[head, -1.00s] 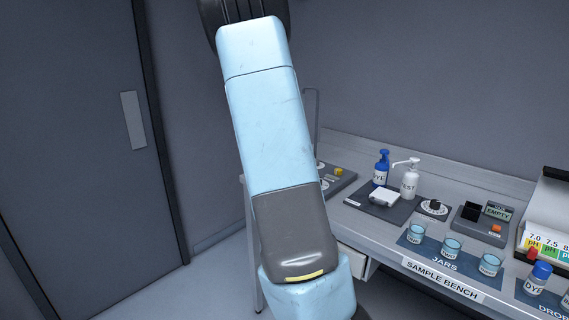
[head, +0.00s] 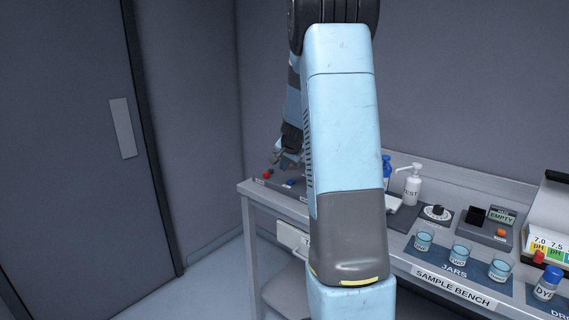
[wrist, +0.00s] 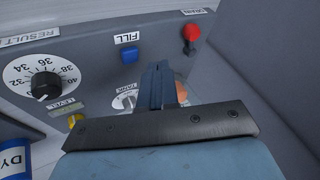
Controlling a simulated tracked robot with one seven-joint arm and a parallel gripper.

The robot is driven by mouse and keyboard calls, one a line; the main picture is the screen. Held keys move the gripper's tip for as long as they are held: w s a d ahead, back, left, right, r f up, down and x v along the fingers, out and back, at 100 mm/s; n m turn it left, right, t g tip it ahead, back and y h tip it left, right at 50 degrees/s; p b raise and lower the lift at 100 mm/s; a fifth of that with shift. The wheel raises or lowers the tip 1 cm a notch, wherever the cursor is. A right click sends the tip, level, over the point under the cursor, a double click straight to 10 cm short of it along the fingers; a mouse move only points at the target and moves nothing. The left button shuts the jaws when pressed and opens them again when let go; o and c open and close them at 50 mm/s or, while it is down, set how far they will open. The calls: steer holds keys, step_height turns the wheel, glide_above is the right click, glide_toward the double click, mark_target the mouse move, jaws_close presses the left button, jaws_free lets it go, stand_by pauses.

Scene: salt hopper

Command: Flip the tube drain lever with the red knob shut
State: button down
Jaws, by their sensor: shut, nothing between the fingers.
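The drain lever's red knob (wrist: 191,32) shows at the upper right of the wrist view, beside an upside-down DRAIN label. A short dark piece shows below the knob; I cannot tell how far the lever is turned. The red knob also shows small at the left end of the bench in the head view (head: 267,174). My gripper (wrist: 163,72) is shut and empty over the panel, left of and below the red knob in the wrist view, apart from it. In the head view my gripper (head: 288,161) hangs just right of the red knob, above the panel.
A blue FILL knob (wrist: 130,54) sits between the black numbered dial (wrist: 45,85) and the drain. An orange part is half hidden behind my fingers. Bottles and jars (head: 461,254) stand farther right on the bench.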

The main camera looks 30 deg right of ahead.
mark_target(271, 178)
steer(key=x, duration=0.7)
steer(key=shift+w+a+r, duration=0.15)
steer(key=shift+w+a, duration=0.05)
steer(key=shift+a, duration=0.1)
steer(key=shift+w+a+f, duration=0.1)
steer(key=shift+w+a, duration=0.25)
steer(key=shift+w, duration=0.25)
steer(key=shift+w+a+f, duration=0.15)
steer(key=shift+w+a, duration=0.2)
steer(key=shift+w, duration=0.3)
